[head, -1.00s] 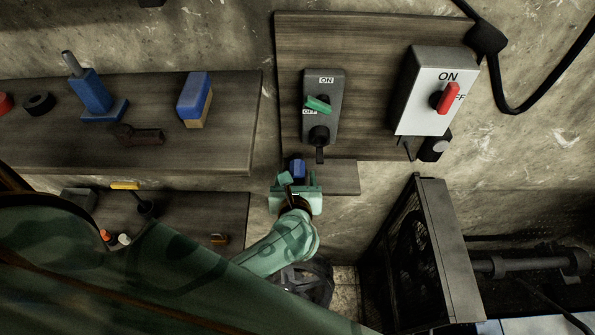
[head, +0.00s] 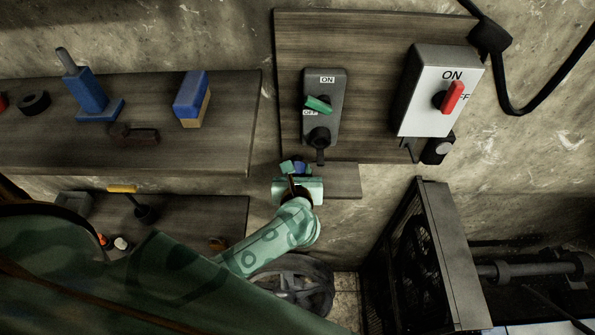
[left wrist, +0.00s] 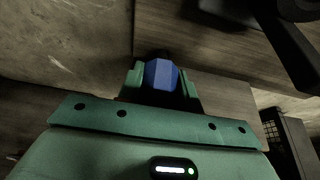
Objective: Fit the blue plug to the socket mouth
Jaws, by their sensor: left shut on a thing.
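My left gripper (head: 296,168) is shut on the blue plug (head: 299,167), just below the grey switch box (head: 323,92). In the left wrist view the blue plug (left wrist: 161,75) sits between the two green fingers. The dark socket (head: 320,137) is on the lower part of the grey box, with a black part hanging down from it. The plug is below and slightly left of this socket, and apart from it. The socket mouth itself is hard to make out. The green switch handle (head: 318,104) is tilted between ON and OFF. My right gripper is not in view.
A small wooden ledge (head: 342,182) lies beside my left gripper. A white box with a red handle (head: 452,97) is on the board to the right. A black mesh cage (head: 440,240) stands at lower right. Shelves with blue tools (head: 92,92) are at left.

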